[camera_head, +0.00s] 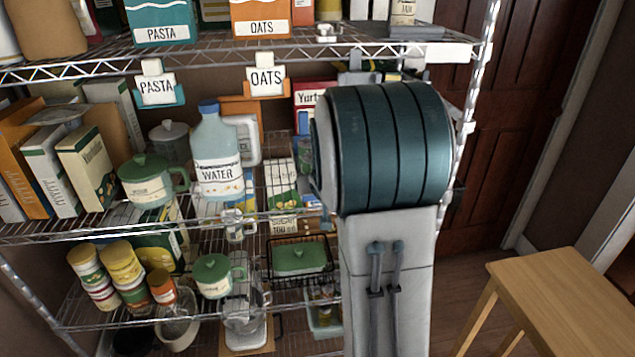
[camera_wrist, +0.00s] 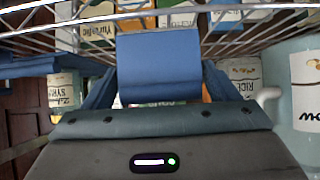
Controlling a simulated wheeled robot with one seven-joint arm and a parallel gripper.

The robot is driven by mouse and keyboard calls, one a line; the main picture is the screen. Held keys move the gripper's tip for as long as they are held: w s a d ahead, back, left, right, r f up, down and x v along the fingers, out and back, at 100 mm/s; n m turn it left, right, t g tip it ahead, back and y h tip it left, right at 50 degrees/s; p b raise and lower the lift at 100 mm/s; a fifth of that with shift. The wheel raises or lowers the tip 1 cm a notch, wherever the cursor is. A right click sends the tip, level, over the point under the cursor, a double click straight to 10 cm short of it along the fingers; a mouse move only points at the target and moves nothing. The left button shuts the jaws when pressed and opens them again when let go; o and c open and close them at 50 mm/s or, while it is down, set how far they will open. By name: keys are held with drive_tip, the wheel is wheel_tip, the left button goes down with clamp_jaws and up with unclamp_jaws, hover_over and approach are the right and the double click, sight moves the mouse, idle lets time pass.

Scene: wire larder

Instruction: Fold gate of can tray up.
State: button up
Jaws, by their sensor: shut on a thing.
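In the wrist view, a blue panel (camera_wrist: 158,68), which looks like the gate of the can tray, stands between the two fingers of my gripper (camera_wrist: 160,80). The fingers close on it from left and right. A wide blue piece (camera_wrist: 45,67) at the left of the wrist view may be part of the can tray; I cannot tell how it joins the panel. In the head view my own large teal and grey arm hides the gripper and the panel.
Wire shelves (camera_head: 130,222) hold boxes, a water bottle (camera_head: 216,160), green pots and several jars left of my arm. A metal shelf post (camera_head: 478,90) stands close to its right. A wooden table (camera_head: 570,290) is at lower right. Shelf wires (camera_wrist: 260,30) run above the gripper.

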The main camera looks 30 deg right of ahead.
drive_tip(key=o, duration=0.9)
drive_tip(key=p+v, duration=0.2)
drive_tip(key=v, duration=1.1)
drive_tip(key=shift+s+a+r, duration=0.1)
drive_tip(key=shift+s+r, duration=0.1)
drive_tip(key=shift+s, duration=0.1)
drive_tip(key=s+a+f+n+g+y, duration=0.1)
drive_tip(key=s+a+g, duration=0.1)
drive_tip(key=s+a, duration=0.2)
drive_tip(key=s+a+f+n+g+y, duration=0.1)
drive_tip(key=s+a+g, duration=0.2)
drive_tip(key=s+a, duration=0.2)
drive_tip(key=s+a+f+n+g+y, duration=0.1)
drive_tip(key=s+a+f+g, duration=0.1)
drive_tip(key=s+a, duration=0.3)
drive_tip(key=shift+s+g, duration=0.3)
drive_tip(key=shift+s, duration=2.1)
